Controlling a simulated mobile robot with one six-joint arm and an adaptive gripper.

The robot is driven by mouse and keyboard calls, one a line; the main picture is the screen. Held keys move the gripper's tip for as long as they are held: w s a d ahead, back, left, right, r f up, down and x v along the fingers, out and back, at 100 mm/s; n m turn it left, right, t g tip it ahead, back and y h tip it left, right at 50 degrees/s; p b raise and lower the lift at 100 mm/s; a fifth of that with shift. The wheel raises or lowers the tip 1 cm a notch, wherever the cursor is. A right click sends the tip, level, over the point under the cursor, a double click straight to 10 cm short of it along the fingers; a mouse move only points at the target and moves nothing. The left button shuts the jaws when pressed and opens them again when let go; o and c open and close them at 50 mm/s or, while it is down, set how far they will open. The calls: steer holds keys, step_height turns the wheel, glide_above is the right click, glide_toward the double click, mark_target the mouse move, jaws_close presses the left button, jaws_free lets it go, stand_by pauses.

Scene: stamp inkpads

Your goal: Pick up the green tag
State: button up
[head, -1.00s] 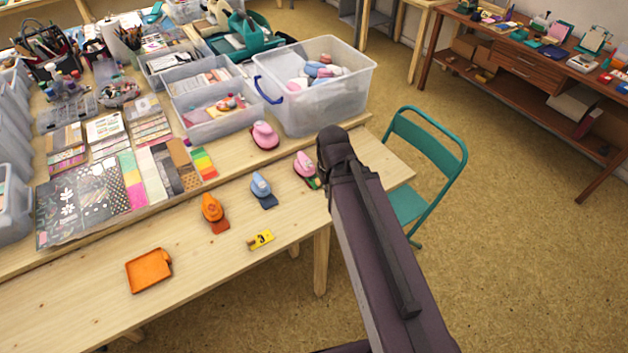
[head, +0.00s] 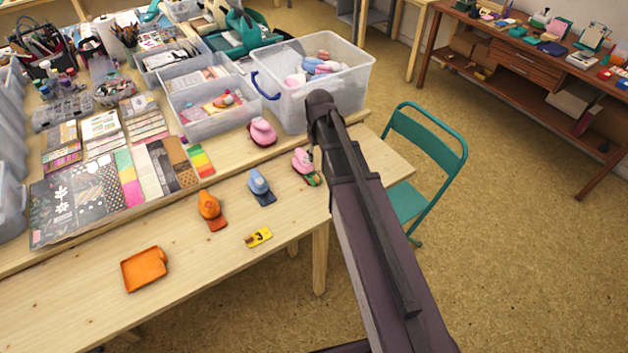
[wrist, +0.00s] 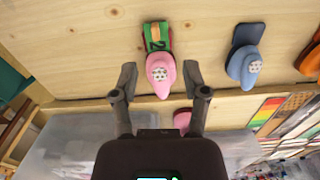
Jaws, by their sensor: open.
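In the head view the green tag (head: 314,180) is a small patch beside the pink punch (head: 302,161), close to my arm. My gripper (wrist: 160,76) is open and empty in the wrist view, its fingers on either side of the pink punch in the picture, with the tag beyond the fingertips. My fingers cannot be made out in the head view.
A blue punch (head: 259,185), an orange punch (head: 210,208), a yellow tag (head: 258,237) and an orange tray (head: 144,269) lie to the left. Another pink punch (head: 262,131) and a clear bin (head: 290,108) stand behind. A teal chair (head: 430,150) stands right of the table.

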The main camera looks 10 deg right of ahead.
mark_target(316, 176)
steer(key=w, duration=0.3)
steer(key=shift+d+f+n, duration=0.15)
steer(key=shift+f+n, duration=0.05)
steer(key=shift+n, duration=0.1)
steer(key=shift+f, duration=0.15)
step_height(316, 176, down, 8)
steer(key=b, duration=0.8)
steer(key=shift+f+b, duration=0.1)
steer(key=shift+b, duration=0.25)
steer(key=shift+f, duration=0.15)
steer(key=shift+w+a+f+b, duration=0.1)
steer(key=shift+f+b, duration=1.15)
steer(key=shift+b, duration=0.1)
steer(key=shift+a+f+b, duration=0.1)
steer(key=shift+f+b, duration=1.15)
steer(key=shift+b, duration=0.05)
jaws_close()
